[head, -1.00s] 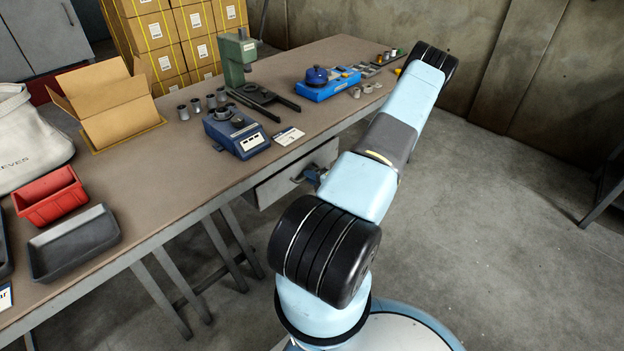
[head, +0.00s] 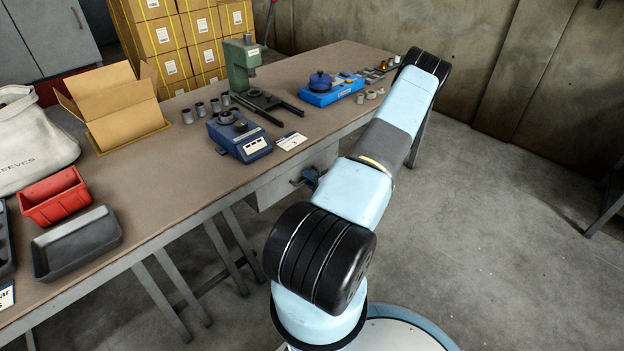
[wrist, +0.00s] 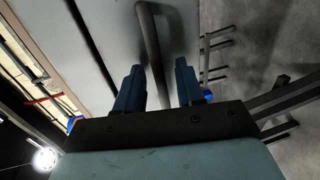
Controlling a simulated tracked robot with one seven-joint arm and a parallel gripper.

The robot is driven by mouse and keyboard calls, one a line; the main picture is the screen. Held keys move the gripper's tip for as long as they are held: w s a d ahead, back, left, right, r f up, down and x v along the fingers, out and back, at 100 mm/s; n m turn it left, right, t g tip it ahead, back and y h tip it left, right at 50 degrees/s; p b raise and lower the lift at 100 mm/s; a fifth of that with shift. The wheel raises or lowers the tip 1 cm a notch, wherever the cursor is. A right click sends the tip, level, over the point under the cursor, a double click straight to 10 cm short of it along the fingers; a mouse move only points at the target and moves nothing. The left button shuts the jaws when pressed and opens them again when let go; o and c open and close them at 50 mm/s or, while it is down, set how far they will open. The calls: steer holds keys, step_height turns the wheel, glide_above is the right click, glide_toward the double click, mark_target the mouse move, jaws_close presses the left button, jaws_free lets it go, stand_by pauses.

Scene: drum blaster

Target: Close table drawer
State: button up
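The grey table drawer (head: 268,190) is under the front edge of the worktable (head: 190,170). Its front looks flush or nearly flush with the table frame, and my arm hides its right part. My gripper (head: 309,178) is at the drawer front, mostly hidden behind my arm in the head view. In the wrist view my gripper (wrist: 157,72) has its two blue fingers apart. The grey bar handle (wrist: 149,35) on the drawer front (wrist: 100,45) runs down between the fingers. I cannot tell whether a finger touches it.
On the tabletop are a blue device (head: 240,138), a green press (head: 243,68), a cardboard box (head: 112,108), a red bin (head: 55,195) and a grey tray (head: 78,243). Table legs (head: 160,295) stand below.

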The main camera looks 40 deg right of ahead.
steer(key=v, duration=1.3)
steer(key=shift+s, duration=0.35)
